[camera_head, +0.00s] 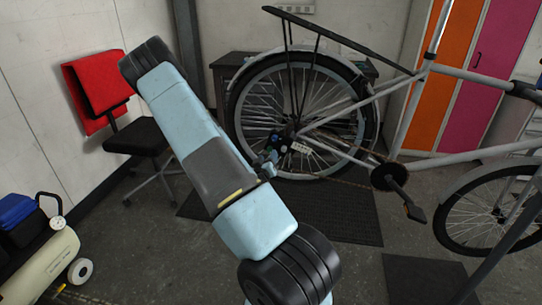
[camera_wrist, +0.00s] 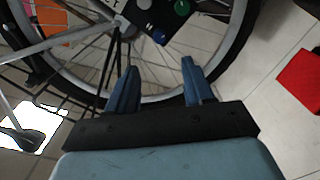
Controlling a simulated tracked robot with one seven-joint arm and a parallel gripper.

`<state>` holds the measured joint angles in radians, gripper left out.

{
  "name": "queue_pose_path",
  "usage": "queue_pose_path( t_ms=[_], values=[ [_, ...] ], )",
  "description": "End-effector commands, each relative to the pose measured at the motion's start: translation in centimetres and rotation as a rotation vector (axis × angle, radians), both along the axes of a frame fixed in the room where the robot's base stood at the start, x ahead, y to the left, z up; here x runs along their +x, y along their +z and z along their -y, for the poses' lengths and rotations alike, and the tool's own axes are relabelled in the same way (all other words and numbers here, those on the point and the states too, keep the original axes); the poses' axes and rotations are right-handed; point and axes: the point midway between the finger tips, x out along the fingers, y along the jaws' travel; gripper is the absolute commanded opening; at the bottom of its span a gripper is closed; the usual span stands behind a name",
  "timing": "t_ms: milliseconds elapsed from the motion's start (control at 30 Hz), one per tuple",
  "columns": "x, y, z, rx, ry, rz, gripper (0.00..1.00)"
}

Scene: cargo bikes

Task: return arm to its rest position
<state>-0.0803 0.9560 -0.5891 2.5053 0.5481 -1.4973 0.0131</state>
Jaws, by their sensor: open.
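My arm crosses the middle of the head view, extended toward the rear wheel of a grey cargo bike (camera_head: 437,70). My gripper (camera_wrist: 160,82) shows in the wrist view with two blue fingers spread apart and nothing between them. In the head view my gripper is mostly hidden behind the arm, near the wheel hub. The rear wheel (camera_wrist: 225,62) lies beyond the fingers in the wrist view. A small dark unit with coloured knobs (camera_wrist: 150,17) sits by the hub, just past the fingertips; contact cannot be told.
A black chair with a red cloth (camera_head: 92,88) stands at the left. An air compressor (camera_head: 40,262) is at lower left. Orange and magenta lockers (camera_head: 478,70) stand behind the bike. A dark mat (camera_head: 345,215) lies under the rear wheel. Floor between chair and compressor is clear.

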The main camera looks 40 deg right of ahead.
Motion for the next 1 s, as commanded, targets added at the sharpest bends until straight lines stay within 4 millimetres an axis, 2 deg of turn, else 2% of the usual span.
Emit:
queue_pose_path(
  t_ms=[700,867,1000],
  values=[
    [-0.4,0.0,0.1,0.008,-0.012,0.002,0.52],
    [0.4,0.4,-0.3,0.086,-0.021,0.011,0.52],
    [1.5,0.9,-1.4,0.217,-0.030,0.017,0.52]
  ],
)
